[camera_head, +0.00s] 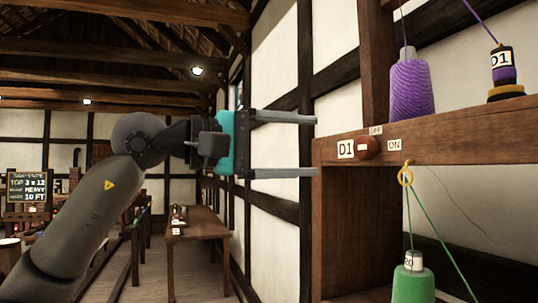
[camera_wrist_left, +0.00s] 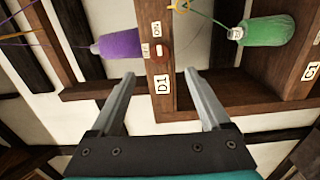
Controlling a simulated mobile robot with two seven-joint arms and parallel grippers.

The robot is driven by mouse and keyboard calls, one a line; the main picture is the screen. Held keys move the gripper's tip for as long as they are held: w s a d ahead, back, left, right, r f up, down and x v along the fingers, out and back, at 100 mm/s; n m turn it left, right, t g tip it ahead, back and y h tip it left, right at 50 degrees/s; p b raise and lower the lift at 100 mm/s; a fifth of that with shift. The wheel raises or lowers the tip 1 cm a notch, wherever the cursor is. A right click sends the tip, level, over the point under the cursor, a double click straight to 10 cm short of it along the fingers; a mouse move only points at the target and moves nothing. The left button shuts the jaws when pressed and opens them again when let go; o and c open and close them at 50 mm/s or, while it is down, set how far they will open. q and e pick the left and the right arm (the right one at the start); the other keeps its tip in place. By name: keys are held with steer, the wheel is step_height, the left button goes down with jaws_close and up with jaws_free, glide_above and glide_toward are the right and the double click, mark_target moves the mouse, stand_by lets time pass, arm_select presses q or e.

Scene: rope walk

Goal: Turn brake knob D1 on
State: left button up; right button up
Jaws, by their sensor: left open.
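Brake knob D1 (camera_head: 367,147) is a small round red-brown knob on the front edge of a wooden shelf. A D1 label (camera_head: 346,149) is left of it, an OFF label (camera_head: 376,130) above and an ON label (camera_head: 394,144) to its right. A pale mark shows on the knob; which label it points to I cannot tell. My left gripper (camera_head: 316,146) is open and empty, its fingers pointing at the shelf, left of the knob. In the left wrist view the knob (camera_wrist_left: 163,53) lies ahead of the gap between the fingertips (camera_wrist_left: 160,77), apart from them.
A purple spool (camera_head: 411,91) and a D1-tagged bobbin (camera_head: 503,75) stand on the shelf (camera_head: 455,127). A yellow ring (camera_head: 405,175) with green thread hangs below, above a green spool (camera_head: 413,284). A G1 label (camera_wrist_left: 311,71) is farther right in the wrist view.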

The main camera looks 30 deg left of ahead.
arm_select(q)
steer(key=shift+b+v, duration=0.6)
steer(key=shift+v, duration=1.95)
